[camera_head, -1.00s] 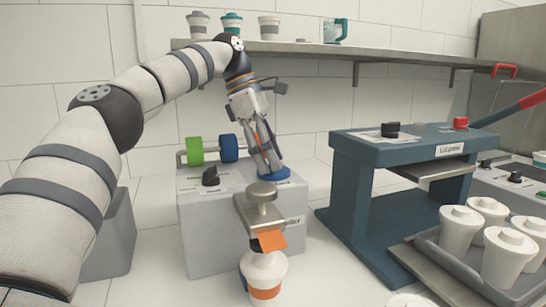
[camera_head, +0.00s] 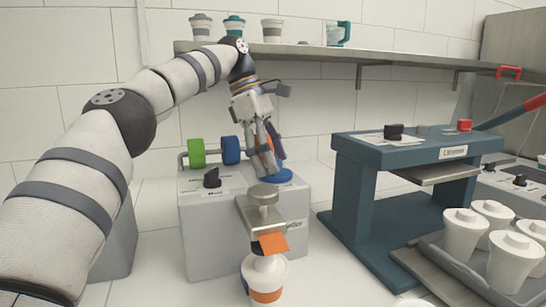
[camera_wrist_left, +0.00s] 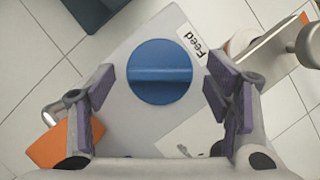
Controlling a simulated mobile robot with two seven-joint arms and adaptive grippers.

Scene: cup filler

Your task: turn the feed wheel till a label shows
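The feed wheel is a blue disc with a raised bar across it (camera_wrist_left: 160,72), on top of the grey labeller (camera_head: 215,235) beside a "Feed" tag (camera_wrist_left: 192,43). In the head view the wheel (camera_head: 284,177) is partly hidden by my left gripper (camera_head: 267,172), which points down over it. In the left wrist view the gripper (camera_wrist_left: 170,95) is open, its purple pads apart on either side of the wheel with nothing between them. An orange label (camera_head: 273,243) shows at the front edge of the metal plate (camera_head: 262,216). My right gripper is not in view.
A cup with an orange band (camera_head: 265,285) stands below the plate. The blue lid press (camera_head: 375,185) and a tray of cups (camera_head: 440,262) stand right.

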